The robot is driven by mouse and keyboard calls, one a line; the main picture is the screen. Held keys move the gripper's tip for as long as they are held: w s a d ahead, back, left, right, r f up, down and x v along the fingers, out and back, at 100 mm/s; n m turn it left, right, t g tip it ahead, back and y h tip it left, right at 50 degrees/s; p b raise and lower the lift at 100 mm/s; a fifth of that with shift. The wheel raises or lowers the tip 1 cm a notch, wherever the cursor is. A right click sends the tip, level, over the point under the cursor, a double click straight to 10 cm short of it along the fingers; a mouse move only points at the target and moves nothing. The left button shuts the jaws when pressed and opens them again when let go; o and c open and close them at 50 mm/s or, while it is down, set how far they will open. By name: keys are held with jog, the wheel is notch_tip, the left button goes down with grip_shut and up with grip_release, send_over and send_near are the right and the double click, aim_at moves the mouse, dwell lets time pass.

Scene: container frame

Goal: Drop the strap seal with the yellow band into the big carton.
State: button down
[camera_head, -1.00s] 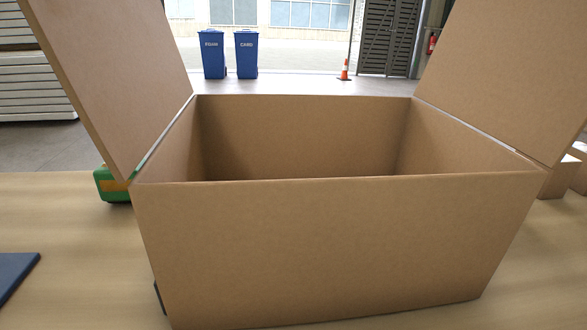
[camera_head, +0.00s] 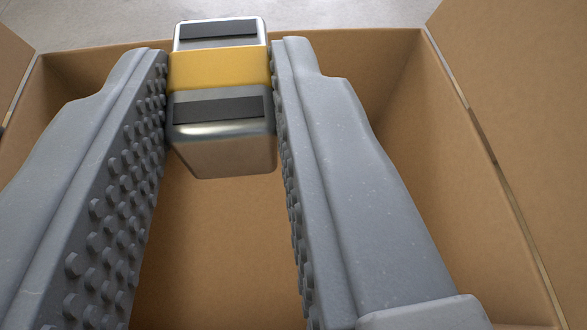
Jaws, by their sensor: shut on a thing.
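The strap seal (camera_head: 221,130) is a shiny metal block with a yellow band (camera_head: 219,69) around its middle and dark strips on its face. My gripper (camera_head: 221,85) is shut on it, one studded grey finger on each side. The big carton (camera_head: 400,100) is open and brown, and it fills most of the view behind and below the fingers. The seal appears over the carton's opening, near its far wall in the picture. How high it is above the carton floor I cannot tell. The fingers hide parts of the carton's inside.
A carton flap (camera_head: 530,110) stands open on the right, and part of another flap (camera_head: 12,60) shows at the upper left. Grey floor (camera_head: 330,18) shows beyond the far rim. The visible carton floor looks empty.

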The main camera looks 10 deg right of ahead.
jog(key=shift+a+f, duration=0.1)
jog(key=shift+f, duration=0.05)
notch_tip(320, 180, down, 6)
jog(key=b, duration=0.6)
jog(key=shift+r, duration=0.2)
jog(key=shift+d, duration=0.2)
jog(key=c, duration=1.1)
grip_release()
jog(key=shift+s+r, duration=0.1)
jog(key=shift+s, duration=0.05)
jog(key=p+v, duration=0.1)
jog(key=v, duration=1.2)
jog(key=shift+s, duration=0.25)
